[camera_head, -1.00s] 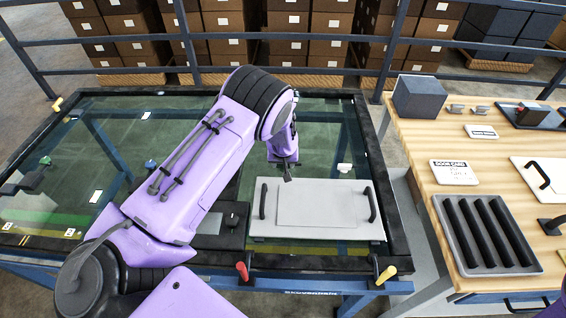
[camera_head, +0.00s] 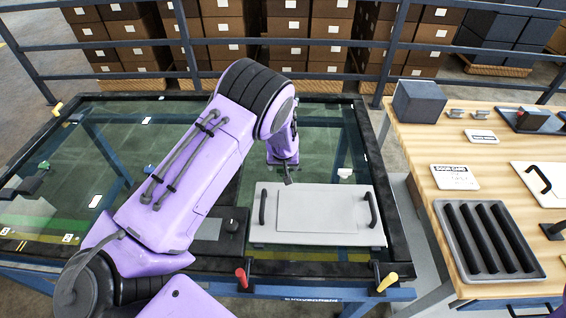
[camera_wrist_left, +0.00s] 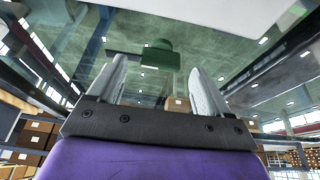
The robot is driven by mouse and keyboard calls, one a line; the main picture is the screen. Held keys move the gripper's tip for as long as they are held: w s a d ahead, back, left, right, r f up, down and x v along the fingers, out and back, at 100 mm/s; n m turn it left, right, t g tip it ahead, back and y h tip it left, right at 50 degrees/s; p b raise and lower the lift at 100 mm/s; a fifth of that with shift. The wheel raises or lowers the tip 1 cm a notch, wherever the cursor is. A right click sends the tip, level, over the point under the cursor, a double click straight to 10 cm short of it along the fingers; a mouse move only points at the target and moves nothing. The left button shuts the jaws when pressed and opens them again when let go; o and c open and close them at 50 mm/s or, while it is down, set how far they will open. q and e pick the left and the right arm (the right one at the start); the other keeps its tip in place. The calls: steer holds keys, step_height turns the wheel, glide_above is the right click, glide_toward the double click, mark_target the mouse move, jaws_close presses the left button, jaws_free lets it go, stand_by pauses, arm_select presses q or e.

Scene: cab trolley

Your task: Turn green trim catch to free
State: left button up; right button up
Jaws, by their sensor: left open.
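In the left wrist view, a green catch (camera_wrist_left: 160,58) with a rounded knob and a flat block shows ahead of and between the fingers, with a dark bar on its left. My left gripper (camera_wrist_left: 157,82) is open, its two pale fingers apart and empty; I see no contact with the catch. In the head view my left gripper (camera_head: 288,178) is partly hidden by its wrist, at the upper edge of the grey panel. A small green piece (camera_head: 44,164) also lies at the glass's left side; I cannot tell whether it is the same catch. My right gripper is not in view.
The grey panel (camera_head: 350,226) with two dark handles lies on the dark-framed glass (camera_head: 110,150). A red lever (camera_head: 241,277) and a yellow lever (camera_head: 388,281) sit on the front edge. A wooden bench (camera_head: 421,200) with a ribbed tray (camera_head: 439,222) stands at the right.

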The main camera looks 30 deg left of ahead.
arm_select(q)
steer(key=b+v, duration=0.1)
steer(key=v, duration=0.7)
steer(key=shift+d+r, duration=0.1)
